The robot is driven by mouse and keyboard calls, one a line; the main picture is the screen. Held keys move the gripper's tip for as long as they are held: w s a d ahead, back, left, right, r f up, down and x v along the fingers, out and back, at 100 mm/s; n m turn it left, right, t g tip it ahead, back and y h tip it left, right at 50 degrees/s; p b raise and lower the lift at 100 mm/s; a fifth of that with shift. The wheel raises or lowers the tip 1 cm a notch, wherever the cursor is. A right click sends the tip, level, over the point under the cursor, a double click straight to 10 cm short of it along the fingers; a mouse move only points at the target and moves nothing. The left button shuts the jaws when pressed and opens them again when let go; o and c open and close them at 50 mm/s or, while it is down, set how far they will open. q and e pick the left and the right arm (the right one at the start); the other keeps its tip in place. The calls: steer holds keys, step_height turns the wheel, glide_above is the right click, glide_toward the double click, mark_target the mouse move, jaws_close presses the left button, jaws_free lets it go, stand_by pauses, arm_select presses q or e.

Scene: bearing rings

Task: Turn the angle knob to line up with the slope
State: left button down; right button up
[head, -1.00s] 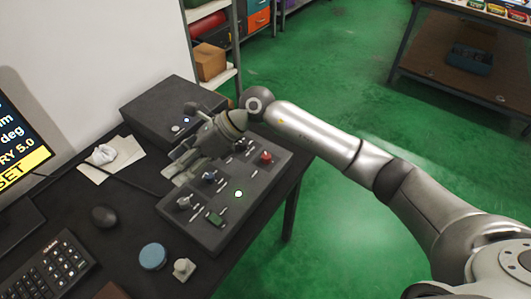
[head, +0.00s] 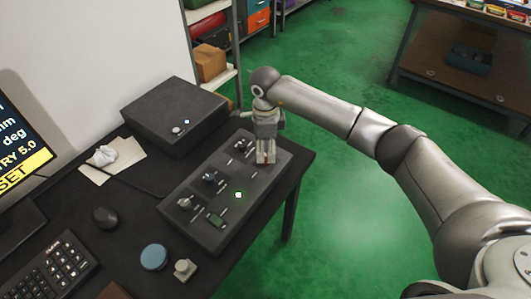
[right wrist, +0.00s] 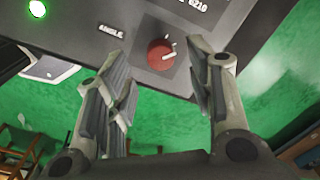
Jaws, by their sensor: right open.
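The angle knob (right wrist: 160,53) is red and round with a pale pointer mark, beside the printed word ANGLE in the right wrist view. It sits on the dark control panel (head: 252,205) on the desk. My right gripper (head: 265,157) is over the panel's far right part, pointing down, and largely hides the knob in the head view. In the right wrist view the open fingers of the right gripper (right wrist: 157,72) stand apart, with the knob seen between them and no clear contact. My left gripper is out of view.
Other knobs (head: 209,177) and a lit green button (head: 238,195) are on the panel. A dark box (head: 172,112) stands behind it. A monitor (head: 22,145) at the left shows partly cut-off text. A mouse (head: 105,217) and keyboard (head: 50,272) lie on the desk.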

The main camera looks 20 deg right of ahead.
mark_target(266, 159)
steer(key=shift+w+f, duration=0.1)
steer(key=shift+f, duration=1.75)
steer(key=c, duration=1)
steer(key=shift+c, duration=0.2)
